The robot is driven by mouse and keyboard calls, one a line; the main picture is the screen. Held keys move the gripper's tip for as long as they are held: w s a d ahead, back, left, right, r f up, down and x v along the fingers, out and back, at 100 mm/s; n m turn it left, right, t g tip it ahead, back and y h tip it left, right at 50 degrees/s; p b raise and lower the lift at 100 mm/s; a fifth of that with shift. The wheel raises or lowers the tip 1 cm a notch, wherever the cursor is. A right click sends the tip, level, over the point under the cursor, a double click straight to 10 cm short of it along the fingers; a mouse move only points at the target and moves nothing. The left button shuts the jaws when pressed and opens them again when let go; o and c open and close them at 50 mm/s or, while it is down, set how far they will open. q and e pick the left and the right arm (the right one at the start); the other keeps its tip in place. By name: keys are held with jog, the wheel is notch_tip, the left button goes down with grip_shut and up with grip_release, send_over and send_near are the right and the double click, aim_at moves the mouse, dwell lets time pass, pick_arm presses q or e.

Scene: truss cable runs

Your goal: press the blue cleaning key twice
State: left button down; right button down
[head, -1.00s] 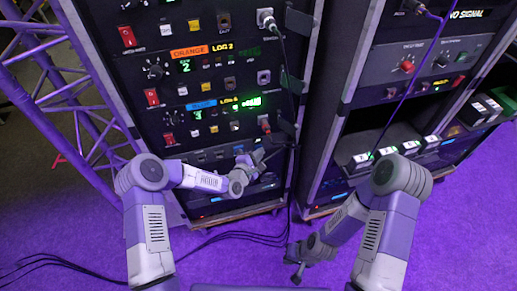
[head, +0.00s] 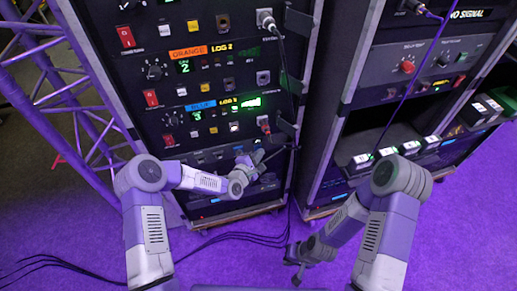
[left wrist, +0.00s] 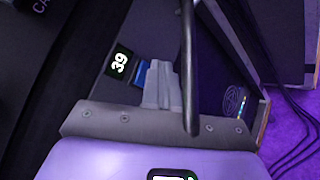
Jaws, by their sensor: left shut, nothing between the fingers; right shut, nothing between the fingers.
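A small blue key-like patch (left wrist: 141,74) shows in the left wrist view, between a dark display reading 39 and my left gripper's fingers. I cannot make out its lettering. My left gripper (left wrist: 164,84) is shut and empty, its grey fingers right beside the blue patch; contact cannot be told. In the head view my left gripper (head: 246,160) is at the lower front of the left rack, below the unit with the blue label, and hides part of the panel there. I cannot pick out the blue key in that view. My right gripper (head: 297,276) is shut and empty, low over the floor.
The left rack (head: 220,215) carries stacked units with red switches, knobs and displays. A black cable (head: 285,80) hangs down its right side; it may be the dark cable (left wrist: 188,70) crossing the wrist view. A right rack (head: 345,120) stands beside it. A purple truss (head: 45,100) is at left.

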pick_arm(q)
jog(key=shift+s+a+r, duration=0.1)
jog(key=shift+a+r, duration=0.15)
jog(key=shift+a, duration=0.05)
jog(key=shift+s+d+f, duration=0.1)
jog(key=shift+s+d+p, duration=0.1)
jog(key=shift+s+d, duration=0.2)
jog(key=shift+s, duration=0.55)
jog(key=shift+s+d+p, duration=0.1)
jog(key=shift+s+d, duration=0.2)
jog(key=shift+s, duration=0.55)
jog(key=shift+s+d+p, duration=0.1)
jog(key=shift+s+d, duration=0.2)
jog(key=shift+s, duration=0.55)
jog(key=shift+f, duration=0.1)
